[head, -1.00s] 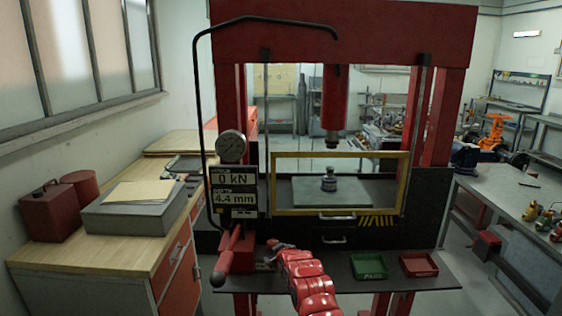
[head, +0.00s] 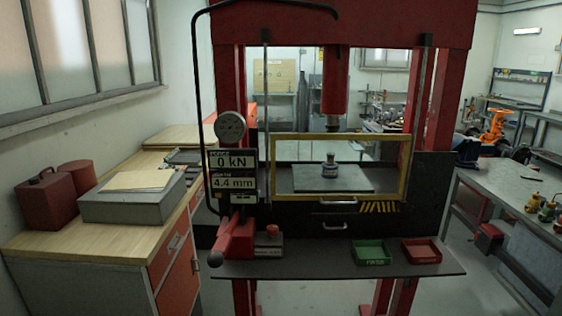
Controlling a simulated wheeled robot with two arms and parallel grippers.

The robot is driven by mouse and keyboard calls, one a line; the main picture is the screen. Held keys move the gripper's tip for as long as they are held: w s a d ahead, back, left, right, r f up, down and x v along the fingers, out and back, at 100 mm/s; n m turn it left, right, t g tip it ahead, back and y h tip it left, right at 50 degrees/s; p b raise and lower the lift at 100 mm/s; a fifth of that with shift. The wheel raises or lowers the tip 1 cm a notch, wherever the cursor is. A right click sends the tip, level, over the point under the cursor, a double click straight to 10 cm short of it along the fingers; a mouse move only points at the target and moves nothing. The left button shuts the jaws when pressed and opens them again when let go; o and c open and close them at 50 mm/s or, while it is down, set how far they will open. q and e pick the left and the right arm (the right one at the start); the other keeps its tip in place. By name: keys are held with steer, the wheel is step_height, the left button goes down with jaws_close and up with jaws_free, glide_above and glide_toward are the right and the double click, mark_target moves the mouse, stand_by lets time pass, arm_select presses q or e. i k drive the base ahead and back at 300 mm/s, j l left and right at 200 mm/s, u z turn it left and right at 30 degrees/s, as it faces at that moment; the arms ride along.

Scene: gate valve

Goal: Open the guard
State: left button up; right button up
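The guard (head: 340,137) is a yellow-framed, clear panel at the front of the red press (head: 345,25) in the head view. It hangs lowered in front of the pressing plate (head: 315,180). A small handle (head: 338,202) sits at the middle of its bottom edge, beside yellow-black stripes. Through the panel a small metal part (head: 331,163) stands upright on the plate, under the ram (head: 335,98). Neither of my grippers shows in the head view.
Displays (head: 232,160) reading 0 kN and 4.4 mm and a red lever (head: 233,241) are left of the guard. The shelf (head: 310,265) below holds a green tray (head: 370,252), a red tray (head: 421,251) and a small red-topped block (head: 268,243). A wooden bench (head: 40,245) stands left.

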mark_target(406, 138)
steer(key=i+l+u, duration=0.15)
steer(key=i+u, duration=0.3)
steer(key=i, duration=0.6)
